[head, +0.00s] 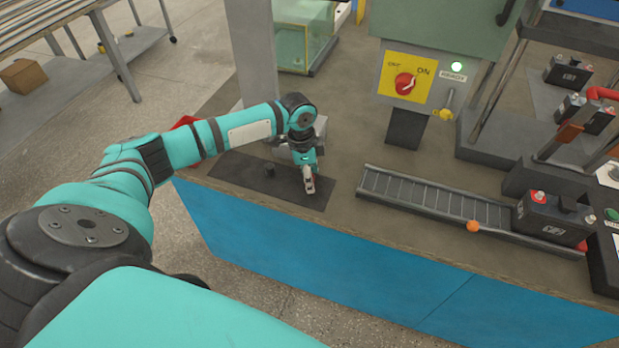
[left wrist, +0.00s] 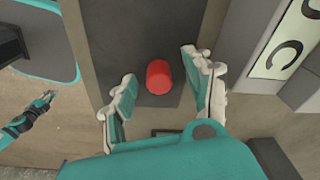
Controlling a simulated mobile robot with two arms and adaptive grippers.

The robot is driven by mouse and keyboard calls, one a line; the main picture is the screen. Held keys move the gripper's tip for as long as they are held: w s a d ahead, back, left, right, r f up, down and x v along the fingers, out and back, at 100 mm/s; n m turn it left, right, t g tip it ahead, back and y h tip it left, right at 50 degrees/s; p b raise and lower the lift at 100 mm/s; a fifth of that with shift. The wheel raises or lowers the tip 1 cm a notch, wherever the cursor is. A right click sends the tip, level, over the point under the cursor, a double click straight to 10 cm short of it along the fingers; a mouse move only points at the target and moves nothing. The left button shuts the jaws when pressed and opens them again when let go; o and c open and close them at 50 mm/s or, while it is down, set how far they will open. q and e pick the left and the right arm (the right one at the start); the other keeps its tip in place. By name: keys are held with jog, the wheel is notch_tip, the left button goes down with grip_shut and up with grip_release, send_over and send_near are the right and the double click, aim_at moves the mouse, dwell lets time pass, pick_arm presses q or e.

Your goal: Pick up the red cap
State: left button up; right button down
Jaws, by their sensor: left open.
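The red cap (left wrist: 158,77) stands on the dark mat (left wrist: 125,35) in the left wrist view. My left gripper (left wrist: 158,88) is open, with one finger on each side of the cap and visible gaps between. In the head view my left gripper (head: 309,186) points down over the right end of the mat (head: 235,175) and mostly hides the cap. My right gripper (left wrist: 48,97) appears small at the left of the left wrist view, away from the mat; its jaws are too small to read.
A roller conveyor (head: 420,196) with a battery (head: 548,217) and an orange ball (head: 473,226) lies to the right. A control box (head: 440,50) stands behind. The table's front edge is close.

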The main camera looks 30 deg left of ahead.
pick_arm(q)
jog(key=c, duration=0.9)
jog(key=shift+o, duration=0.2)
jog(key=shift+r, duration=0.1)
jog(key=shift+r, duration=0.6)
notch_tip(320, 180, up, 2)
jog(key=shift+r, duration=0.1)
jog(key=s+d+r, duration=0.1)
jog(key=s+d, duration=1)
jog(key=shift+d+r, duration=0.25)
jog(key=shift+d, duration=0.1)
